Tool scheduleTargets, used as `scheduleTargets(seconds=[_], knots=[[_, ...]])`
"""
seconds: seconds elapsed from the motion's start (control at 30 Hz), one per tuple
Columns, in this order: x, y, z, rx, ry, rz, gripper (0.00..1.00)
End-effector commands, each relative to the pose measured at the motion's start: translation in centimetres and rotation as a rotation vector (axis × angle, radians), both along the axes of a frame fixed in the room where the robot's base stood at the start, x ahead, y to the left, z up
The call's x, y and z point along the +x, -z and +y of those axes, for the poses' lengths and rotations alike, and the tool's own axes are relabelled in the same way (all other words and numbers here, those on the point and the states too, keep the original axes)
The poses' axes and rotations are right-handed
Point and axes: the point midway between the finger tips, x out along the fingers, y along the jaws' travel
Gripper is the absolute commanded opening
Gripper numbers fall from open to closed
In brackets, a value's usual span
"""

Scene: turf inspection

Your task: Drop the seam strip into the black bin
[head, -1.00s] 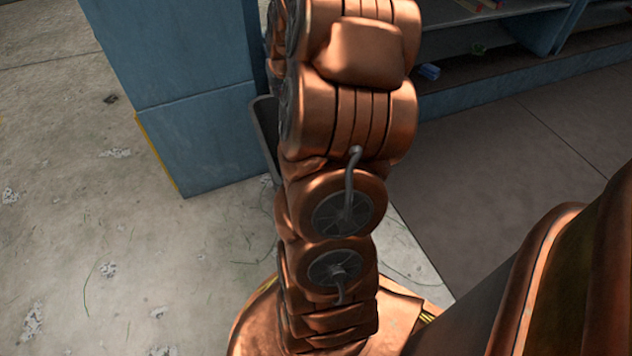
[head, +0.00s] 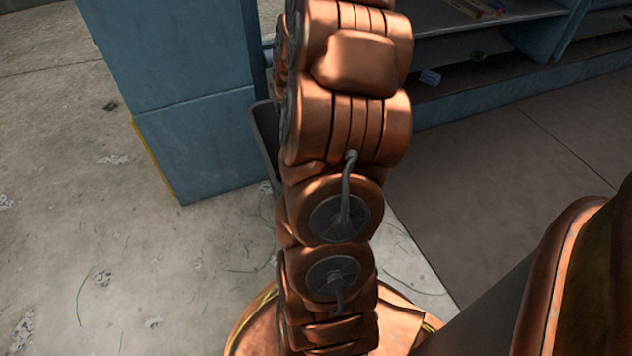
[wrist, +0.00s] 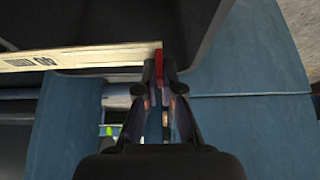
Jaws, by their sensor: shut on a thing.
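The seam strip (wrist: 85,57) is a long, flat, cream piece with dark printed marks and a red end. In the wrist view it runs left from my gripper (wrist: 160,72), which is shut on it near the red end. The black bin (wrist: 205,30) fills the top of the wrist view, and the strip overlaps its opening and near rim. Their height difference cannot be told. In the head view the bin (head: 265,135) shows only as a dark sliver behind my arm; my gripper and the strip are hidden there.
A blue cabinet (head: 195,130) stands left of the bin. Blue shelving (head: 470,60) with small items is at the back right. Pale, speckled floor (head: 120,250) at the left is mostly free, with a few thin strands on it.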

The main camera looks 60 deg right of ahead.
Motion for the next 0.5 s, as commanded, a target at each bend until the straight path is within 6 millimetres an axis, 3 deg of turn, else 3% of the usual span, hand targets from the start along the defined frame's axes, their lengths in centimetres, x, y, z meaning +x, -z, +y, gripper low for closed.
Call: scheduleTargets(seconds=[0.17, 0.2, 0.5], knots=[[-0.01, -0.01, -0.01, 0.000, 0.000, 0.000, 0.00], [-0.01, -0.01, -0.01, 0.000, 0.000, 0.000, 0.07], [-0.02, 0.00, 0.01, 0.001, 0.000, 0.001, 0.35]])
